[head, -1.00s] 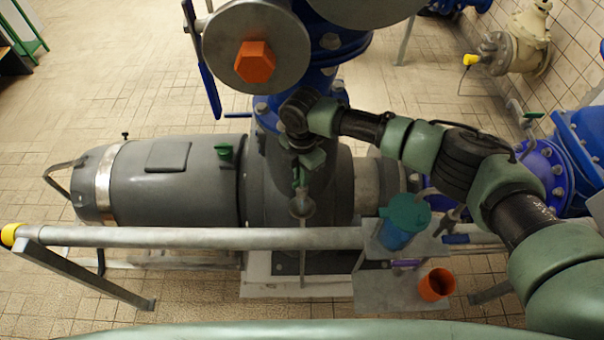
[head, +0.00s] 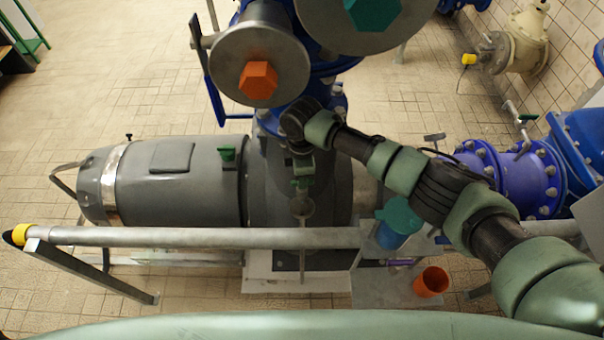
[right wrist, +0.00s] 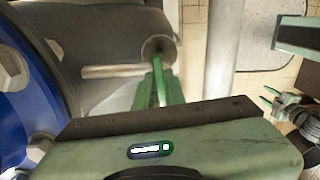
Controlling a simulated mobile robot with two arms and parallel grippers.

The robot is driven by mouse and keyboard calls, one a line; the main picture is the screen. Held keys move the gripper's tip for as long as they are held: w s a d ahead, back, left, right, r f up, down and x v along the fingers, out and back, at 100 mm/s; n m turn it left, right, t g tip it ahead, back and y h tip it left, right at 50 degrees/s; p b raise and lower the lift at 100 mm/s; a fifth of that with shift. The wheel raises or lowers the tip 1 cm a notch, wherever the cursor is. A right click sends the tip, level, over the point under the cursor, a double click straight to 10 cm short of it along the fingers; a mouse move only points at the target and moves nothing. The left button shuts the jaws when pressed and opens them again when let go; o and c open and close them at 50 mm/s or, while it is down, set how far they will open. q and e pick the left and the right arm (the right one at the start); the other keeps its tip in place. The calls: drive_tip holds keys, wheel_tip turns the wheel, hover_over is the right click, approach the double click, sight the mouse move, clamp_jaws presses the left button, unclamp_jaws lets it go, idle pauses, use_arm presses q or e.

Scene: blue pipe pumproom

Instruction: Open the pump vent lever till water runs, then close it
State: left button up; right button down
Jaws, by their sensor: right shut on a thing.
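The pump (head: 175,185) is a large grey cylinder lying behind a metal rail. Its vent shows as a small round metal fitting (head: 302,207) on the near side, with a thin pipe running down. In the right wrist view the round fitting (right wrist: 158,47) sits just beyond narrow green parts. My right gripper (head: 302,183) is at the vent, shut on the vent lever; the lever is largely hidden, and its angle cannot be told. I see no running water.
A horizontal rail (head: 190,237) runs in front of the pump. A teal-lidded blue container (head: 398,222) and an orange cup (head: 431,282) stand right of the vent. Blue pipework with an orange hex knob (head: 258,80) rises above. Blue flanged pipes (head: 520,175) stand at right.

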drive_tip(key=shift+r+m, duration=0.1)
drive_tip(key=shift+m, duration=0.5)
drive_tip(key=shift+p, duration=0.35)
drive_tip(key=c, duration=1.5)
unclamp_jaws()
wheel_tip(320, 180, up, 8)
drive_tip(key=shift+f+b, duration=0.15)
drive_tip(key=shift+b, duration=0.5)
drive_tip(key=shift+f, duration=0.1)
